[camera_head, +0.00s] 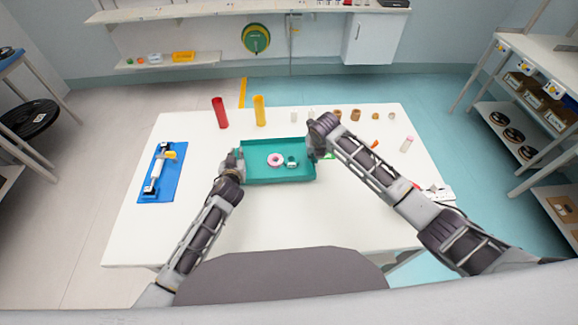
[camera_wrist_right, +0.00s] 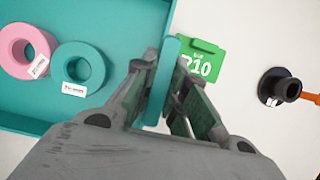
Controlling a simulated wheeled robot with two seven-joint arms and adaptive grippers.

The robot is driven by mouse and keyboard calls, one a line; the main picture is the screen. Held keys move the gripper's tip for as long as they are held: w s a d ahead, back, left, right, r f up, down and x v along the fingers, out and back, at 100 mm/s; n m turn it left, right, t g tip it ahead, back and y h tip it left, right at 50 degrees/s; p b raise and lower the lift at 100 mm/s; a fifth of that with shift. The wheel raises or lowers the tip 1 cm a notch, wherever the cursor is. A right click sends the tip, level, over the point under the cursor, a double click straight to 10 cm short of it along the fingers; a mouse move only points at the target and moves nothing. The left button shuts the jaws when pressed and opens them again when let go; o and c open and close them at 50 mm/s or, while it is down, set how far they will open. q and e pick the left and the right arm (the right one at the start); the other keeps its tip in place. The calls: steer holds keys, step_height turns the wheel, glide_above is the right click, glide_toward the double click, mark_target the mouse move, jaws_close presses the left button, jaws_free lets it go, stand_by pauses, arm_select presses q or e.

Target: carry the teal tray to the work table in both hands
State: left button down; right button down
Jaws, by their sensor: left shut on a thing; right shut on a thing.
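The teal tray (camera_head: 262,173) is at the middle of the white work table (camera_head: 340,220) in the head view. A pink roll (camera_head: 275,159) and a teal roll (camera_head: 292,162) lie in it, and both show with labels in the right wrist view. My left gripper (camera_head: 238,158) is shut on the tray's left edge. My right gripper (camera_wrist_right: 165,95) is shut on the tray's right wall, with a finger on each side of it. Whether the tray touches the table is hard to tell.
A green P10 card (camera_wrist_right: 202,64) lies just right of the tray, with a black spool (camera_wrist_right: 282,88) beyond. A blue mat (camera_head: 160,173) with a device is at the left. Red (camera_head: 220,112) and yellow (camera_head: 259,110) cylinders and several small items line the back. The front middle is clear.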

arm_select(q)
steer(key=shift+w+d+f+b, duration=0.25)
steer(key=shift+w+f+b, duration=0.15)
steer(key=shift+f, duration=0.2)
arm_select(e)
steer(key=shift+w+d+f, duration=0.15)
steer(key=shift+d+f, duration=0.35)
steer(key=shift+f, duration=0.15)
arm_select(q)
steer(key=shift+r, duration=0.2)
arm_select(e)
steer(key=shift+r, duration=0.25)
